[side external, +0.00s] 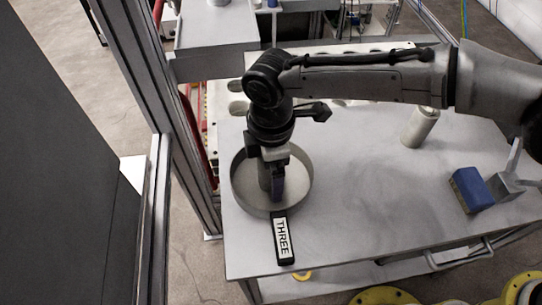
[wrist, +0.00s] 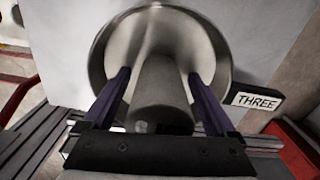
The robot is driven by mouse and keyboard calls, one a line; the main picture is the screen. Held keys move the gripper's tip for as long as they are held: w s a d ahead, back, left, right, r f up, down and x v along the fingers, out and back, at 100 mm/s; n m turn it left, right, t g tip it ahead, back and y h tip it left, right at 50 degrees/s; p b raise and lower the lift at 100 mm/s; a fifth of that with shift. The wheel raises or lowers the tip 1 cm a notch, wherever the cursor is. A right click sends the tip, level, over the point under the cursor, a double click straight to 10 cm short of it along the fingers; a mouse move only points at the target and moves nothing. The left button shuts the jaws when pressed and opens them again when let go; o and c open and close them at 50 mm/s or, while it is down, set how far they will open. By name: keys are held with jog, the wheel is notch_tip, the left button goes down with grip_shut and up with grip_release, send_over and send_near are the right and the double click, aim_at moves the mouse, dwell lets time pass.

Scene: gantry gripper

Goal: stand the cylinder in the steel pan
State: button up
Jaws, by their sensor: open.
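The round steel pan (side external: 300,184) sits at the left part of the grey table, and its bright rim shows in the wrist view (wrist: 216,45). A grey cylinder (side external: 264,176) stands inside the pan, seemingly upright. In the wrist view the cylinder (wrist: 160,90) lies between the two dark purple fingers of my gripper (wrist: 157,74), with a gap visible on each side. My gripper (side external: 275,192) points down into the pan and is open around the cylinder. The cylinder's base is partly hidden by the pan wall and the fingers.
A black block labelled THREE (side external: 283,238) lies just in front of the pan. A pale can-like cylinder (side external: 420,128) stands at the back right. A blue block (side external: 470,190) and a grey metal piece (side external: 508,186) are at the right. The table's middle is clear. A frame post stands left.

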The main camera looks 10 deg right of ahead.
notch_tip(320, 180, up, 11)
jog(key=shift+r, duration=0.5)
jog(key=shift+w+d+r, duration=0.1)
jog(key=shift+d, duration=0.1)
jog(key=d+r+m+t+y, duration=0.1)
jog(key=d+r+m, duration=0.35)
jog(key=d, duration=0.85)
jog(key=d+r+m+t, duration=0.1)
jog(key=d+r+m, duration=0.4)
jog(key=d, duration=0.8)
jog(key=s+d+f+m+t, duration=0.1)
jog(key=s+d+f+m, duration=0.2)
jog(key=s+d, duration=0.6)
jog(key=s+d+f+m+t+h, duration=0.1)
jog(key=s+d+f+m+t, duration=0.1)
jog(key=s+d+m, duration=0.4)
jog(key=shift+s+d+f+m+t, duration=0.35)
jog(key=shift+s+d+f, duration=0.5)
jog(key=shift+s+d, duration=0.8)
